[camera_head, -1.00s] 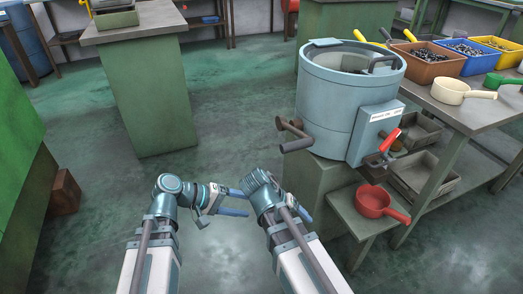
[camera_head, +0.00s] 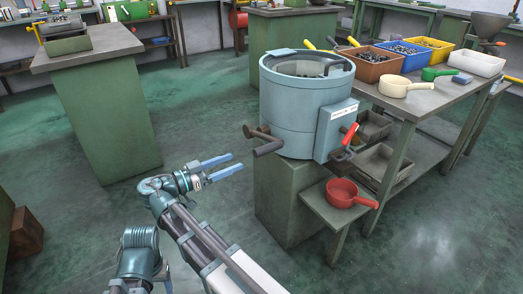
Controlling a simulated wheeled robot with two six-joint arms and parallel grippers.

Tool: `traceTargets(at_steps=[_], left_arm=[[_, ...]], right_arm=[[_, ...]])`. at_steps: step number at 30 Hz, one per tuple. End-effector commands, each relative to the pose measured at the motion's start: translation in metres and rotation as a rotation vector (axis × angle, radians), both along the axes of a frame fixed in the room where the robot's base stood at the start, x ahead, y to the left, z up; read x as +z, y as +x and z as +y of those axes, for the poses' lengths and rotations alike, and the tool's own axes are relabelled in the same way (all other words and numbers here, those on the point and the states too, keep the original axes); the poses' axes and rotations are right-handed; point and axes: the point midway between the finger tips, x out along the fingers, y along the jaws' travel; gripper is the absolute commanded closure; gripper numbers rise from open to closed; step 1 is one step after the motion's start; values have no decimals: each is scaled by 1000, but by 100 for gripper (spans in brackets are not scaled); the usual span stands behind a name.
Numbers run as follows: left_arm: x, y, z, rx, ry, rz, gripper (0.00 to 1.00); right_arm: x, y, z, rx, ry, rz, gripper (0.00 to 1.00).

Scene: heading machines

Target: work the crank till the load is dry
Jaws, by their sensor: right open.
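A pale blue drum machine (camera_head: 290,113) stands on a green pedestal, its top open with a dark curved bar across it. A brown crank (camera_head: 266,141) sticks out low on its left front. A red-handled tap (camera_head: 349,136) is on its right side, above a red pan (camera_head: 343,191). The load inside is too small to make out. My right gripper (camera_head: 233,162) is open and empty, its blue fingers pointing right, left of and apart from the crank. My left arm is at the bottom left; only a small part of my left gripper (camera_head: 166,279) shows.
The bench on the right holds brown, blue and yellow bins (camera_head: 409,55) of small parts, a cream pan (camera_head: 396,88) and a white tray (camera_head: 477,63). A green pedestal (camera_head: 110,125) stands at left. The floor between is clear.

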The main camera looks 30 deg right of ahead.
Motion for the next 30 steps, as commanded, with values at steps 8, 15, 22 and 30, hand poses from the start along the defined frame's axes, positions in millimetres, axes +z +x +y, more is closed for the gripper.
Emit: traceTargets(at_steps=[8, 15, 22, 30], left_arm=[[0, 0, 0, 1, -1, -1, 33], [0, 0, 0, 1, -2, 0, 33], [0, 0, 0, 1, -2, 0, 33], [0, 0, 0, 1, -2, 0, 33]], right_arm=[[0, 2, -54, -5, 1, 2, 33], [0, 7, -98, -3, 2, 2, 33], [0, 9, -123, 0, 2, 2, 33], [0, 10, -130, 0, 2, 3, 33]])
